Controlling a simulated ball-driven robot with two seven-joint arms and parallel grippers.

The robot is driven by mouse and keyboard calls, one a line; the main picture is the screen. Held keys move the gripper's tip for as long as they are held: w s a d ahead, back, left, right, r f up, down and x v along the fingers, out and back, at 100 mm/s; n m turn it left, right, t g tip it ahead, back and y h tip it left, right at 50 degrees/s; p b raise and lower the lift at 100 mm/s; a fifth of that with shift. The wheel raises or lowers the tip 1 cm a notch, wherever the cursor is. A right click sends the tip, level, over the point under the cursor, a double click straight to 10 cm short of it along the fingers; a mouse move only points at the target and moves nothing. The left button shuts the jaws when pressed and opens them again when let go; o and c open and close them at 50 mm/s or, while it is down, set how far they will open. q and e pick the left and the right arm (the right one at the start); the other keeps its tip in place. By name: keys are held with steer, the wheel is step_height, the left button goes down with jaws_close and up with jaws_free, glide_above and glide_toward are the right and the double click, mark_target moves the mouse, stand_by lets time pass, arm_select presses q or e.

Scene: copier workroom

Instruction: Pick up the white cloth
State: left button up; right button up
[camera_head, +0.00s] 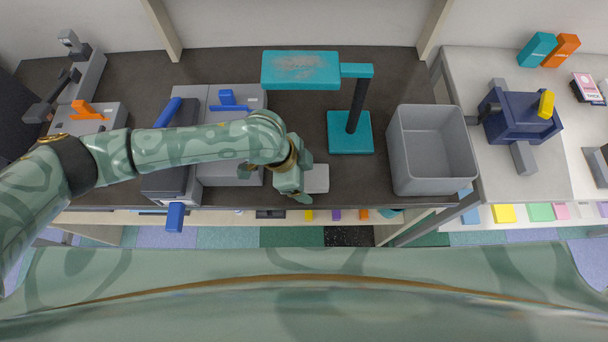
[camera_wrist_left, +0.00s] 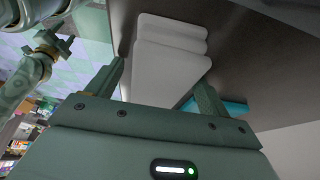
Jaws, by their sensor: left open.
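The white cloth (camera_head: 318,179) lies folded on the dark table near its front edge, just right of my left gripper (camera_head: 304,180) in the head view. In the left wrist view the cloth (camera_wrist_left: 165,62) shows as a flat, pale stack of folds between the two fingers. My left gripper (camera_wrist_left: 158,78) is open, with one finger on each side of the cloth. I cannot tell whether the fingers touch it. Part of the cloth is hidden behind the gripper in the head view. My right gripper is not in the head view.
A teal stand (camera_head: 350,132) with a raised plate (camera_head: 300,70) is behind the cloth. A grey bin (camera_head: 431,188) stands to the right. A grey machine with blue handles (camera_head: 174,185) sits under my left arm.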

mark_target(311, 174)
arm_select(q)
steer(key=c, duration=1.1)
steer(key=shift+o, duration=0.2)
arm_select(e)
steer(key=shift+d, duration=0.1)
arm_select(q)
steer(key=shift+r, duration=0.1)
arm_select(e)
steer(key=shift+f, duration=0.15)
arm_select(q)
steer(key=shift+r, duration=0.35)
step_height(311, 174, up, 4)
steer(key=shift+w+f+p, duration=0.1)
steer(key=shift+f+p, duration=0.05)
steer(key=shift+p, duration=0.85)
steer(key=s+d+r+p, duration=0.1)
steer(key=s+r+p, duration=0.5)
steer(key=s, duration=0.8)
step_height(311, 174, up, 3)
steer(key=shift+d+f+p, duration=0.1)
steer(key=shift+d+p, duration=0.25)
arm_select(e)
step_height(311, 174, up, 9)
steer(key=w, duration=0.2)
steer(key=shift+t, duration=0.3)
